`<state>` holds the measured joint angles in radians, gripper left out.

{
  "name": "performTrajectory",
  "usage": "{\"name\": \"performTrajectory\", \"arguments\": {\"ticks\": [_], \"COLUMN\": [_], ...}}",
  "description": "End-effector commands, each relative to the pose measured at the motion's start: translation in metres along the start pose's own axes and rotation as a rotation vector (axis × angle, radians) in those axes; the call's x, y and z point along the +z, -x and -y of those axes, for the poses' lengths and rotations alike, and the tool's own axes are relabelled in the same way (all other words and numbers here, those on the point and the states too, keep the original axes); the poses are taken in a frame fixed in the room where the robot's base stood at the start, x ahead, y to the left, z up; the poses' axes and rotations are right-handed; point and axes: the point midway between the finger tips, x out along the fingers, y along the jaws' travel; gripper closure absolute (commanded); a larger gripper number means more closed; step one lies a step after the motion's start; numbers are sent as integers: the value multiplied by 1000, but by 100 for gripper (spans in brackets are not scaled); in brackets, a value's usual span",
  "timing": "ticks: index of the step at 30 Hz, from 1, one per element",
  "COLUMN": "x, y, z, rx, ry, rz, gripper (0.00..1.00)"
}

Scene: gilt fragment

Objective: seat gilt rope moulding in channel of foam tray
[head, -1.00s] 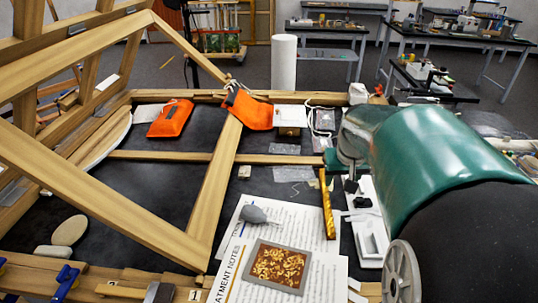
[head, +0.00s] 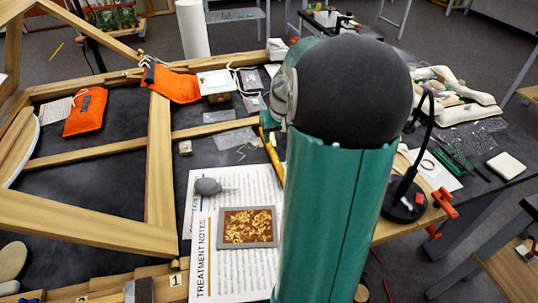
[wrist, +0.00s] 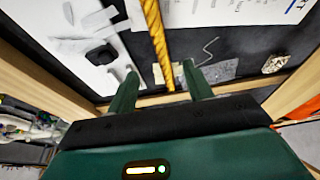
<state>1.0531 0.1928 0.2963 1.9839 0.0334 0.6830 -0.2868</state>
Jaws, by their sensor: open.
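The gilt rope moulding (head: 274,160) is a thin twisted gold rod beside the printed sheets, partly hidden by my arm in the head view. In the wrist view the moulding (wrist: 155,38) runs from the top edge down to between my fingers. My gripper (wrist: 161,82) is open, with one green finger on each side of the moulding's near end; I cannot tell whether they touch it. The white foam tray (wrist: 112,62), with recesses and a dark piece on it, lies left of the moulding in the wrist view. My arm hides it in the head view.
Printed treatment notes (head: 205,262) carry a gilt fragment panel (head: 248,228) and a grey blower bulb (head: 208,186). Wooden frame bars (head: 160,165) cross the dark table. An orange pouch (head: 86,112) lies at left; a black lamp (head: 405,200) stands at right.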

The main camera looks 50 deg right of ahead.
Motion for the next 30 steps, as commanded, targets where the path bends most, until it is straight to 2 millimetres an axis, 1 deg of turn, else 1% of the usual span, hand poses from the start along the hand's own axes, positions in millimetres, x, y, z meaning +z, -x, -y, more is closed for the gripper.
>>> {"name": "performTrajectory", "arguments": {"ticks": [1, 3, 6, 13, 21, 24, 30], "x": [1, 1, 0, -1, -4, -5, -5], "y": [-12, -26, -41, -58, -97, -102, -102], "z": [-1, 0, 0, 3, 7, 7, 7], "rx": [-2, -3, -2, -2, -3, -1, -1], "ry": [-2, -1, 0, 2, 2, 3, 3], "rz": [5, 4, 3, 2, 3, 1, 0], "gripper": [49, 49, 49, 49, 49, 49, 49]}}
